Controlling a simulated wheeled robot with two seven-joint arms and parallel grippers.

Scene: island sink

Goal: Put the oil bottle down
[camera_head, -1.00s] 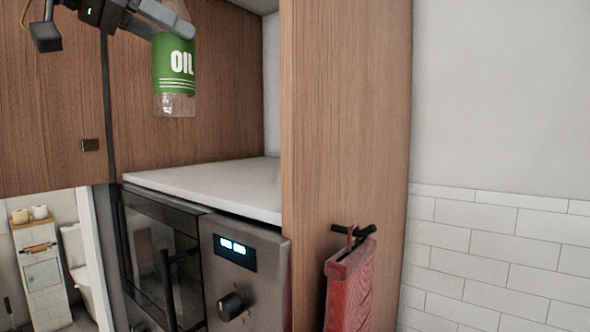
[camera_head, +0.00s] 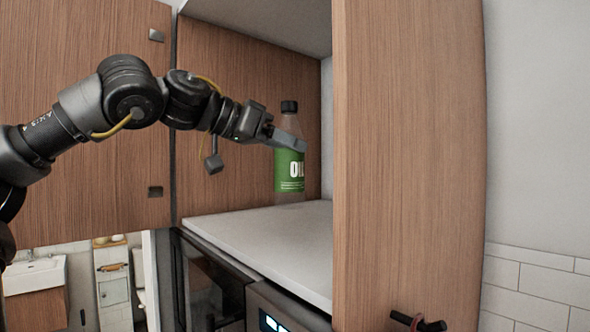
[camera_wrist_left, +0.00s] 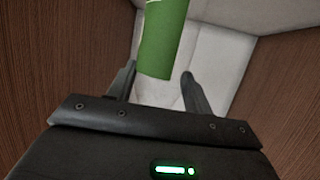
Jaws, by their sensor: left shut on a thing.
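The oil bottle (camera_head: 290,175), with a green label and dark cap, stands upright in the niche above the white shelf top (camera_head: 265,232). Its base is at or just above the surface; I cannot tell if it touches. My left gripper (camera_head: 291,141) reaches in from the left and is shut on the oil bottle at its upper part. In the left wrist view, the green label (camera_wrist_left: 162,40) shows between the fingers (camera_wrist_left: 158,82). My right gripper is not in view.
A tall wooden side panel (camera_head: 405,150) bounds the niche on the right, and wooden doors (camera_head: 85,165) stand at the left. An oven (camera_head: 212,285) sits below the shelf top. The shelf top around the bottle is bare.

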